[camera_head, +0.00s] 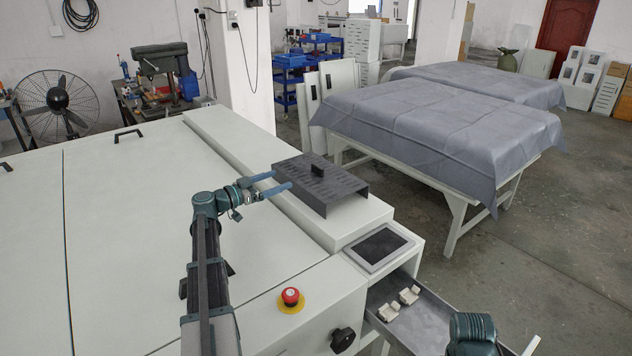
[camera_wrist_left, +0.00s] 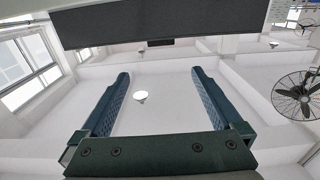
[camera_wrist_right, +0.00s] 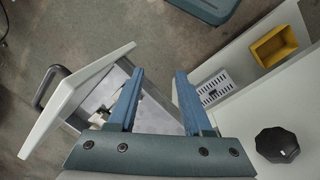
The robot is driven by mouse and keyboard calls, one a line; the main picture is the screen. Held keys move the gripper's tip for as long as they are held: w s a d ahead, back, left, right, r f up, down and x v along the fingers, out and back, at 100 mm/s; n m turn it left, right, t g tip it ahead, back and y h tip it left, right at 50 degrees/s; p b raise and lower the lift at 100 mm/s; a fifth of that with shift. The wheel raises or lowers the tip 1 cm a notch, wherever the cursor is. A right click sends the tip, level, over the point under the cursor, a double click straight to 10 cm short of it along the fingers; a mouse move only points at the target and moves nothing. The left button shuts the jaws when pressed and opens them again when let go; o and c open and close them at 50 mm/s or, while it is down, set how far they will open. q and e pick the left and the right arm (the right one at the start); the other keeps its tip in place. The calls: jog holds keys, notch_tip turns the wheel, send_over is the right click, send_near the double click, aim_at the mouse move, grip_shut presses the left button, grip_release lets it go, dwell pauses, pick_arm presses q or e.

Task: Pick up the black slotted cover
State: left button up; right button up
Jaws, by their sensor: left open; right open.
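The black slotted cover (camera_head: 335,194) lies on the raised white ledge of the machine in the head view, with a small block handle (camera_head: 318,169) on its top. My left gripper (camera_head: 282,181) is open at the cover's left side, its two fingers pointing toward it. I cannot tell whether they touch it. In the left wrist view the open, empty fingers (camera_wrist_left: 160,72) point up toward a dark slab (camera_wrist_left: 160,22), likely the cover's edge. My right gripper (camera_wrist_right: 159,72) is open and empty in the right wrist view, over the drawer area. Its fingers are not visible in the head view.
An open drawer (camera_head: 425,322) holds white parts (camera_head: 388,311), below a flat screen panel (camera_head: 379,246). A red emergency button (camera_head: 290,296) and a black knob (camera_head: 343,340) sit at the machine's front. A cloth-covered table (camera_head: 440,120) stands right. The right wrist view shows a yellow bin (camera_wrist_right: 273,46).

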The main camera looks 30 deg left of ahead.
pick_arm(q)
jog(key=f, duration=0.1)
send_near(316, 167)
jog(key=w, duration=0.3)
jog(key=shift+d+f, duration=0.3)
jog(key=shift+w+d, duration=0.1)
jog(key=x, duration=0.5)
jog(key=shift+d+r, duration=0.2)
jog(key=shift+r, duration=0.05)
jog(key=shift+c, duration=0.2)
grip_shut()
